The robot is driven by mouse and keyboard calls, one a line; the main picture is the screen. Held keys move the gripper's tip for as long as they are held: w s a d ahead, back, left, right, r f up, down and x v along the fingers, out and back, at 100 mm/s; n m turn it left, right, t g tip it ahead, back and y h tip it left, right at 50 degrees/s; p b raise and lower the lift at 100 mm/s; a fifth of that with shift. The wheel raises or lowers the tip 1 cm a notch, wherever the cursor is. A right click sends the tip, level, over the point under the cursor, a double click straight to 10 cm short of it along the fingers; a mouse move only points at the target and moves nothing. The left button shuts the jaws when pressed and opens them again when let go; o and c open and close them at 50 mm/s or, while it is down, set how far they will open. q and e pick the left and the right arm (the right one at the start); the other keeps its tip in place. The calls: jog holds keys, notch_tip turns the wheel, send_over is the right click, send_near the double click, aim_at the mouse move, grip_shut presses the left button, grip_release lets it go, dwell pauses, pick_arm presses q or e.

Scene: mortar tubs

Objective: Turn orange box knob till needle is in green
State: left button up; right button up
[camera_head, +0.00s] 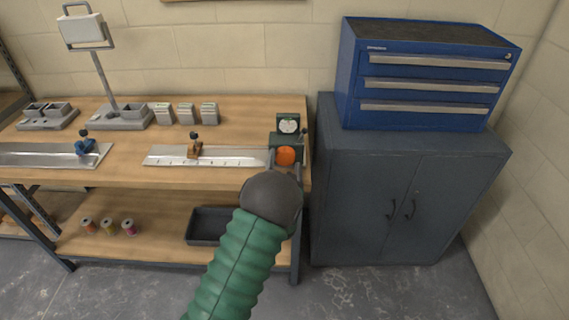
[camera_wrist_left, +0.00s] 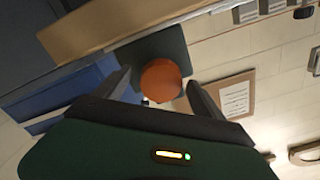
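A dark green box (camera_head: 286,140) stands at the right end of the workbench in the head view. A round white gauge (camera_head: 288,125) is on its upper part; its needle and any green zone are too small to read. The orange knob (camera_head: 285,155) sits on the box below the gauge. My left gripper (camera_head: 284,163) is in front of the knob. In the left wrist view, the knob (camera_wrist_left: 161,80) shows between the two spread fingers of my left gripper (camera_wrist_left: 159,77), with a narrow gap on each side. My right gripper is not in view.
A blue drawer chest (camera_head: 425,75) stands on a grey cabinet (camera_head: 400,190) right of the bench. A metal ruler plate (camera_head: 225,159) with a brown-topped slider (camera_head: 194,149) lies left of the box. Several small grey blocks (camera_head: 186,113) stand behind it.

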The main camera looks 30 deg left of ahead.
pick_arm(q)
jog(key=v, duration=1.6)
jog(key=shift+s+d+b, duration=0.3)
jog(key=shift+d+b, duration=0.05)
jog(key=shift+b, duration=0.1)
jog(key=shift+f, duration=0.1)
jog(key=s+d+f+n+g+h+p, duration=0.1)
jog(key=s+d+f+g+h+p, duration=0.2)
jog(key=d+g+h, duration=0.5)
jog(key=s+d+g+p, duration=0.1)
jog(key=s+d+g, duration=0.1)
jog(key=s, duration=0.4)
jog(key=s+d+r+g+h, duration=0.1)
jog(key=s+d+g, duration=0.1)
jog(key=s, duration=0.5)
jog(key=shift+s+m+g+p, duration=0.3)
jog(key=shift+s+g+p, duration=0.05)
jog(key=shift+g+p, duration=0.05)
